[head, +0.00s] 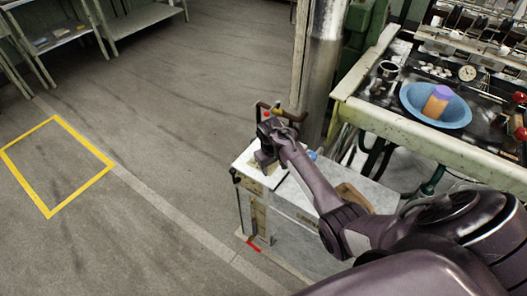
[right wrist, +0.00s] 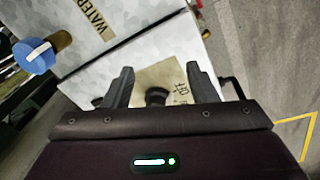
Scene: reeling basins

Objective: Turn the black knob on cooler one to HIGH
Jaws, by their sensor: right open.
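My right gripper (head: 266,152) is over the cooler's far-left end. In the right wrist view its fingers (right wrist: 160,72) are open, with the plate between them and the knob low between the finger bases. I cannot tell whether they touch it. The knob's setting is unreadable. My left gripper is out of view.
A steel column (head: 322,70) stands close behind the cooler. A workbench (head: 430,135) with a blue basin (head: 457,118) is at right. A blue object (right wrist: 36,56) sits beside the cooler's label. Open floor with a yellow-marked square (head: 100,180) lies left.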

